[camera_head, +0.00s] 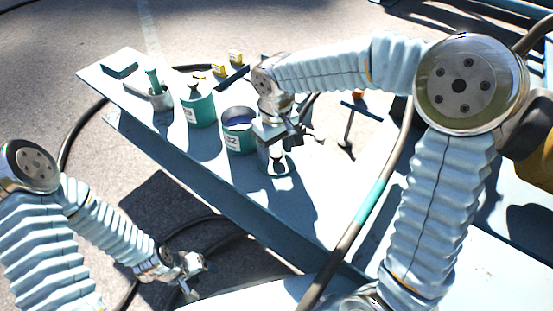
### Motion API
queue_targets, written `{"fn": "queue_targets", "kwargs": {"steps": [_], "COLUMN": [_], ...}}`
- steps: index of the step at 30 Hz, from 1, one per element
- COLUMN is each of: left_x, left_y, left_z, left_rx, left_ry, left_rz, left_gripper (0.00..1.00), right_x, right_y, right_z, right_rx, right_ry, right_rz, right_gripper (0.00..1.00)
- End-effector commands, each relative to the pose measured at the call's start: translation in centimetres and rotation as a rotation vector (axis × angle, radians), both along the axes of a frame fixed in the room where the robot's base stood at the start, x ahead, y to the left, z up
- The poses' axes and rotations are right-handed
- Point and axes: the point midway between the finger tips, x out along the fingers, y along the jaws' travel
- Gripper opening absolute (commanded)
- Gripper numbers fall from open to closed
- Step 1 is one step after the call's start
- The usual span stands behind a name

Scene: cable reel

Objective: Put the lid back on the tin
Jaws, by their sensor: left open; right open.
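An open teal tin with a white label (239,132) stands on the pale blue table (190,165); its dark inside shows from above. My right gripper (279,166) points down just right of this tin, low over the table, with open jaws. I cannot make out a loose lid; the gripper and its shadow may hide it. A second teal tin (198,110), with a dark knob on top, stands behind and to the left, closed. My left gripper (191,283) is open and empty, low at the left beside the table, over the ground.
A grey cup with a teal-handled tool (158,97), a teal block (120,69), small yellow pieces (235,57) and a dark bar (232,77) stand toward the far left end. A T-shaped tool (348,125) is right. A cable with a teal band (369,193) crosses the front.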

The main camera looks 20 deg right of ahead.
Motion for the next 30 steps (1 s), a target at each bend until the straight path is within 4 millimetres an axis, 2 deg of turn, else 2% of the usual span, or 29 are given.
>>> {"fn": "queue_targets", "kwargs": {"steps": [3, 4, 15, 24, 30], "left_x": [0.0, 0.0, 0.0, 0.0, 0.0], "left_y": [0.0, 0.0, 0.0, 0.0, 0.0], "left_z": [0.0, 0.0, 0.0, 0.1, 0.4], "left_rx": [0.000, 0.000, 0.000, 0.000, 0.001], "left_ry": [0.000, 0.000, 0.000, 0.000, -0.001], "left_rz": [0.000, 0.000, 0.000, 0.000, 0.000], "left_gripper": [0.57, 0.57, 0.57, 0.57, 0.57], "right_x": [0.0, 0.0, 0.0, 0.0, 0.1], "right_y": [0.0, 0.0, 0.0, 0.0, 0.0], "right_z": [0.0, 0.0, 0.0, 0.2, 1.9], "right_rx": [0.000, 0.000, 0.000, 0.000, 0.001], "right_ry": [0.000, 0.000, 0.000, -0.001, -0.003], "right_rz": [0.000, 0.000, 0.000, 0.000, -0.001], "right_gripper": [0.63, 0.60, 0.03, 0.02, 0.02]}}
